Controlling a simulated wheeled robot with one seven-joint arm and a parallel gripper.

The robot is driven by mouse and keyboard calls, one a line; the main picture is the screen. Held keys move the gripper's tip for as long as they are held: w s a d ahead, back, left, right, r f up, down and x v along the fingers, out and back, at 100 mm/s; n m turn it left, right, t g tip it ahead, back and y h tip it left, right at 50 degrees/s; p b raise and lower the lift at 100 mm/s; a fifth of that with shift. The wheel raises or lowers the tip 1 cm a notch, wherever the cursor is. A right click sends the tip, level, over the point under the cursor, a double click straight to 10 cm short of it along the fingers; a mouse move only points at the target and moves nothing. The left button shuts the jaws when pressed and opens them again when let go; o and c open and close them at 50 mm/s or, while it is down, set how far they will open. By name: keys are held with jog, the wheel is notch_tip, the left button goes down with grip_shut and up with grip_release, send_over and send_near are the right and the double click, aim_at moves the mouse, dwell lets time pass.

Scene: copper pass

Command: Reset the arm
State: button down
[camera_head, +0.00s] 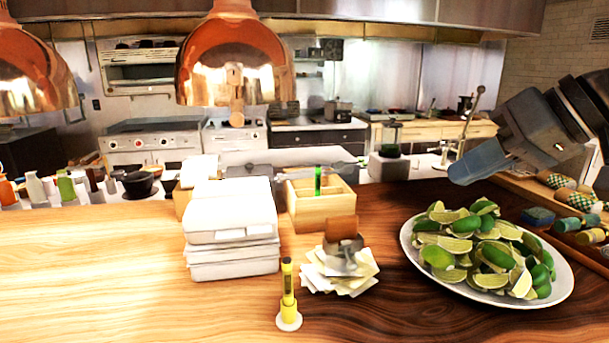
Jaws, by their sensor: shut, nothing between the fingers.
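My gripper (478,162) is at the right of the head view, raised above the far side of the plate of limes. It points left and slightly down. Its blue-grey fingers are shut with nothing held. My arm enters from the right edge, and the rest of it is out of view.
A white plate (408,240) heaped with limes stands on the wooden counter (100,290). Left of it are a paper stack (340,278), a yellow marker (288,290), white boxes (232,225) and a wooden box (322,208). Copper lamps (236,62) hang above. The counter's left front is clear.

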jog(key=s+a+f+m+t+y, duration=0.15)
jog(key=a+f+m+t, duration=0.55)
jog(key=f, duration=0.7)
jog(key=s+d+f+m+t+h, duration=0.1)
jog(key=s+f+h, duration=0.3)
jog(key=s+f, duration=0.5)
jog(key=s+d+f+m+t+h, duration=0.1)
jog(key=s+d+f+h, duration=0.15)
jog(key=s+f, duration=0.65)
jog(key=s+d+r+n+h, duration=0.1)
jog(key=s+d+r+n, duration=0.15)
jog(key=s, duration=0.85)
jog(key=s+d+r+n+h, duration=0.15)
jog(key=s+n, duration=0.25)
jog(key=s, duration=0.7)
notch_tip(320, 180, down, 10)
jog(key=b, duration=1)
jog(key=shift+w+r+g+y, duration=0.15)
jog(key=shift+w+g+y, duration=0.2)
jog(key=shift+g+y, duration=0.1)
jog(key=shift+a, duration=0.1)
